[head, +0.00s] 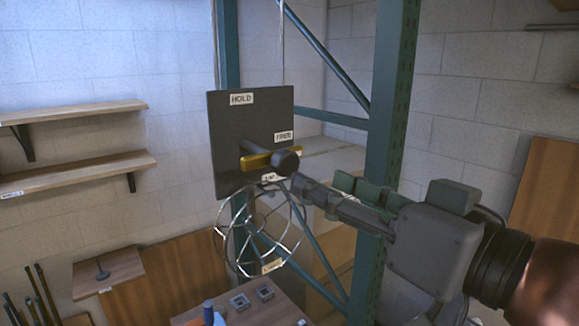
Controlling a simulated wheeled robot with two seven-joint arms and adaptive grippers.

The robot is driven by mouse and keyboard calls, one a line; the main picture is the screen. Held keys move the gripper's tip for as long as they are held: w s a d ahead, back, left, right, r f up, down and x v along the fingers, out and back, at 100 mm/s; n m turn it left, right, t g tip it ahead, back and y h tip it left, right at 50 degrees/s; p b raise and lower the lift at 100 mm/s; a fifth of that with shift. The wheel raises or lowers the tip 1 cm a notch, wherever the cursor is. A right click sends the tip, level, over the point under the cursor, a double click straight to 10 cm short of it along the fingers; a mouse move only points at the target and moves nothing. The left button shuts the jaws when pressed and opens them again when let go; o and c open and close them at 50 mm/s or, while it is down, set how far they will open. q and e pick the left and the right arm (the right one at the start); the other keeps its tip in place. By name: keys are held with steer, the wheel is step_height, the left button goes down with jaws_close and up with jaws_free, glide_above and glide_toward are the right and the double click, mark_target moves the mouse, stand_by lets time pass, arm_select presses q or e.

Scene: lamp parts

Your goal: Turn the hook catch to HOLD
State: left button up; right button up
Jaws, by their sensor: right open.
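A dark upright panel (225,128) carries a HOLD label (241,99) near its top, a FREE label (284,137) at its right edge and a third, partly hidden label near the bottom. The hook catch (258,160) is a yellow bar with dark parts, low on the panel. It lies nearly level, its right end close to the FREE label's height. My right gripper (312,186) comes in from the right, open, with its fingers just below and right of the catch. I cannot tell whether it touches. My left gripper is out of view.
A wire cage (247,270) hangs just below the panel. A green rack post (393,100) stands behind my right arm. A low table (282,305) bears small grey blocks (265,292). Wooden shelves (75,110) are on the left wall.

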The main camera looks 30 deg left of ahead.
mark_target(290, 167)
steer(key=x, duration=0.2)
steer(key=p+x, duration=0.1)
steer(key=x, duration=0.4)
steer(key=shift+s+a+r+p, duration=0.2)
steer(key=shift+a+p, duration=0.1)
steer(key=shift+a, duration=0.2)
steer(key=shift+c, duration=0.2)
steer(key=c, duration=1.1)
